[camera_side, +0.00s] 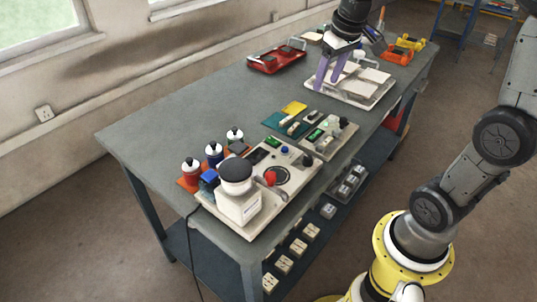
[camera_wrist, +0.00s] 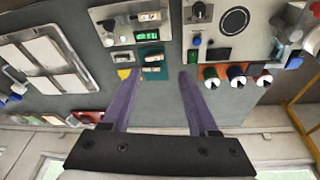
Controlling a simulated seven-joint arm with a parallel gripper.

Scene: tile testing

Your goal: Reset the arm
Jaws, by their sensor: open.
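My gripper (camera_side: 330,72) hangs over the back part of the grey workbench (camera_side: 160,125), close to the light tile tray (camera_side: 378,97) in the side view. Its two purple fingers are spread apart with nothing between them. In the wrist view my gripper (camera_wrist: 160,75) is also open, with the bench surface visible between the fingers. The tile tray (camera_wrist: 88,88) shows at the left there, with several pale tiles in it. Whether the fingertips touch anything near the tray is hard to tell from the side view.
A test machine (camera_side: 300,190) with a white block-shaped unit (camera_side: 238,205) stands at the near end, beside several bottles (camera_side: 213,152). A smaller control box (camera_side: 340,138), a yellow pad (camera_side: 294,108) and a red tray (camera_side: 277,60) are also on the bench. The bench's left part is clear.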

